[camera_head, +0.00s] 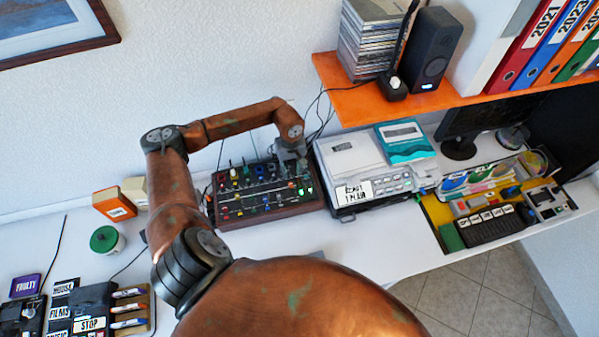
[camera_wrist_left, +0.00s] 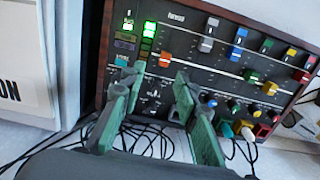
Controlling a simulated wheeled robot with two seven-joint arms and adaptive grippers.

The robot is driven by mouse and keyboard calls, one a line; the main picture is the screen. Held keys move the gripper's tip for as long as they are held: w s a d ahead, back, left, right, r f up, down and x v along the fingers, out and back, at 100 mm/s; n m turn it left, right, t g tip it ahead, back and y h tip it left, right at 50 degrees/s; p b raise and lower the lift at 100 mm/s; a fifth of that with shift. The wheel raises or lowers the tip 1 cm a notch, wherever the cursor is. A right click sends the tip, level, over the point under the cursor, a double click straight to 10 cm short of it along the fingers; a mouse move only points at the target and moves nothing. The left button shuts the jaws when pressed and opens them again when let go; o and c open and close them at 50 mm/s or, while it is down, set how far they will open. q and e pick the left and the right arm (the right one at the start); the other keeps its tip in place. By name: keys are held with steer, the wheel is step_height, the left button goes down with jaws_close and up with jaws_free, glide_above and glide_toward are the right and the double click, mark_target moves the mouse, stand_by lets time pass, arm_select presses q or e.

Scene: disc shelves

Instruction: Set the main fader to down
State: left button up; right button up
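The mixer (camera_head: 262,196), a dark panel in a wooden frame, sits on the white desk against the wall. It fills much of the left wrist view (camera_wrist_left: 215,85), with coloured fader caps, knobs and lit green level meters (camera_wrist_left: 148,36). An orange cap (camera_wrist_left: 165,60) near the meters shows just beyond the fingertips; I cannot tell for sure that it is the main fader. My left gripper (camera_head: 291,152) is above the mixer's right part. In the wrist view its green fingers (camera_wrist_left: 158,80) are apart with nothing between them. My right gripper is not in view.
A grey machine (camera_head: 350,158) stands close to the mixer's right side. An orange shelf (camera_head: 415,105) with a speaker (camera_head: 428,48) overhangs the desk at the right. Loose cables (camera_wrist_left: 150,135) lie near the mixer. The desk in front of the grey machine is clear.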

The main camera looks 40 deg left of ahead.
mark_target(291, 184)
arm_select(q)
steer(key=f, duration=0.2)
steer(key=s+f, duration=0.1)
steer(key=f, duration=0.1)
steer(key=shift+f, duration=0.35)
steer(key=shift+w+f+p, duration=0.2)
steer(key=shift+f+p, duration=0.1)
steer(key=shift+f, duration=0.7)
steer(key=shift+s+a+f, duration=0.1)
steer(key=shift+s+f, duration=0.05)
steer(key=shift+s, duration=0.1)
steer(key=shift+w+f, duration=0.1)
steer(key=shift+w, duration=0.05)
steer(key=c, duration=0.7)
jaws_close()
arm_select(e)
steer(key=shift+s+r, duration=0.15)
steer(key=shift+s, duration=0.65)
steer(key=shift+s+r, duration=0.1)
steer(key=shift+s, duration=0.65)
